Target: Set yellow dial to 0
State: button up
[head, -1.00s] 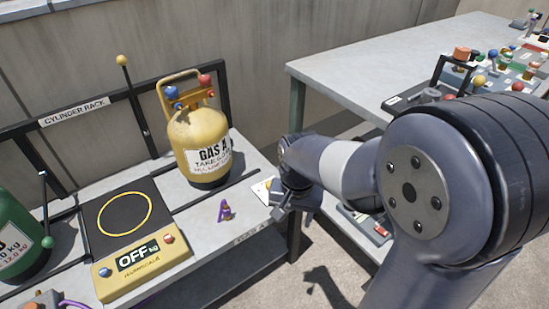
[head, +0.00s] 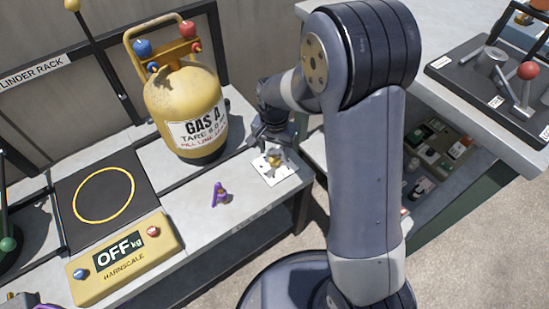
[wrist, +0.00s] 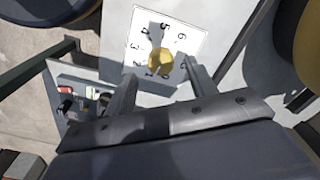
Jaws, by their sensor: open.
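The yellow dial (head: 275,160) sits on a white numbered plate (head: 286,178) at the right end of the bench, below and right of the gas bottle. In the wrist view the dial (wrist: 160,61) is a round yellow knob on the plate (wrist: 196,36), with figures around it; 0 and 1 are on the near side, 5 and 6 on the far side. I cannot make out which figure it points to. My gripper (head: 271,146) is just above the dial. In the wrist view its two fingers are open, one on each side of the dial, with no clear contact.
The yellow GAS A bottle (head: 188,110) stands close left of my gripper. A purple hook-like piece (head: 220,194) lies on the bench, left of the plate. The scale (head: 122,248) reads OFF. A lower shelf of small items (head: 436,150) lies right.

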aim_at(274, 159)
jog(key=shift+f+b, duration=0.4)
jog(key=shift+f, duration=1.55)
jog(key=shift+c, duration=0.4)
jog(key=c, duration=0.9)
